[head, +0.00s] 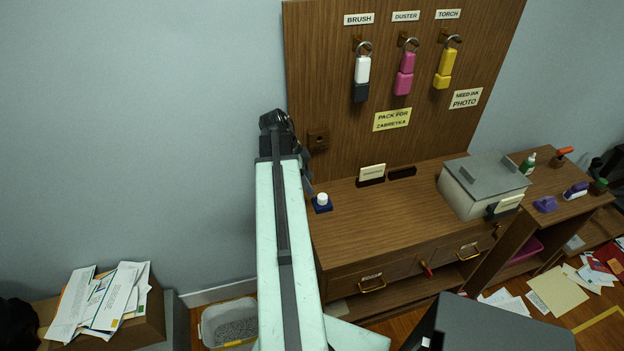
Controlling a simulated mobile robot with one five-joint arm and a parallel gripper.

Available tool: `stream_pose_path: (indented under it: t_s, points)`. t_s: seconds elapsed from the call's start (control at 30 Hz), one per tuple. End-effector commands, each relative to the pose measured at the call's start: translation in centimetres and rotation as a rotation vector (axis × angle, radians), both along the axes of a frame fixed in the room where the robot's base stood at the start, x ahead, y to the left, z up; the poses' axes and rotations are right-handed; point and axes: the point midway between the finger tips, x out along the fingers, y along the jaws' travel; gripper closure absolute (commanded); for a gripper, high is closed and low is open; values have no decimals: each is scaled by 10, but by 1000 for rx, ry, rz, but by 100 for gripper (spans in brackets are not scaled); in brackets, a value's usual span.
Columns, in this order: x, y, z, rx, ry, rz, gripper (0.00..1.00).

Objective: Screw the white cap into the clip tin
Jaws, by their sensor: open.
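A small white cap (321,199) sits upright on a dark blue square base (322,208) at the left end of the wooden desk top. I cannot tell whether the cap is screwed in or only resting there. No thing is clearly marked as the clip tin; the blue base under the cap may be it. My gripper (277,122) is at the far end of my raised pale green arm, to the left of and higher in the picture than the cap. It is open and apart from the cap; its fingers are dark and hard to make out.
The desk top (400,215) is clear in the middle. A grey lidded box (484,185) stands at its right. A card holder (371,174) stands at the back. A wooden back board (340,120) with three hanging tags rises behind. A grey bin (229,322) stands below left.

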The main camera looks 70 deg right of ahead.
Motion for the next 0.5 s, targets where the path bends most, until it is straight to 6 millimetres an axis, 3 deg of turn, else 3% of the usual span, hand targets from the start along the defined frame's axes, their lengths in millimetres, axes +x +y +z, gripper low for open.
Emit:
stream_pose_path:
  t_s: [0.1,0.27,0.5]
  points:
    - [-13,-6,1,-15,2,-55,43]
    - [-14,-7,-3,-16,1,-57,43]
    - [-23,-10,-36,-15,1,-54,43]
